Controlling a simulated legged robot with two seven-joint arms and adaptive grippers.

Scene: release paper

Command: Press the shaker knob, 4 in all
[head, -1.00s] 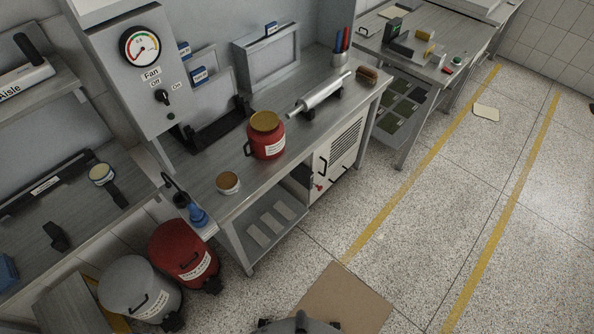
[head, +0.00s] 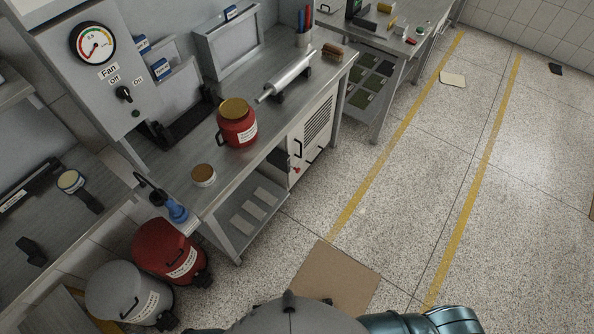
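No part that I can surely name as the shaker knob shows in the head view. A grey wall box (head: 110,70) has a round gauge (head: 93,43), a black fan switch (head: 124,94) marked Off and On, and a small green button (head: 136,113). A red jar (head: 238,130) with a tan lid and a small white jar (head: 203,176) with a brown lid stand on the metal bench (head: 180,150). Neither gripper is in view. A dark teal link of mine is at the bottom right edge.
A blue bottle (head: 176,211) stands at the bench's near left corner. Red (head: 168,252) and grey (head: 128,293) bins stand on the floor below. A grey roller (head: 287,76) lies on the bench. A brown mat (head: 335,279) lies on open speckled floor (head: 400,225).

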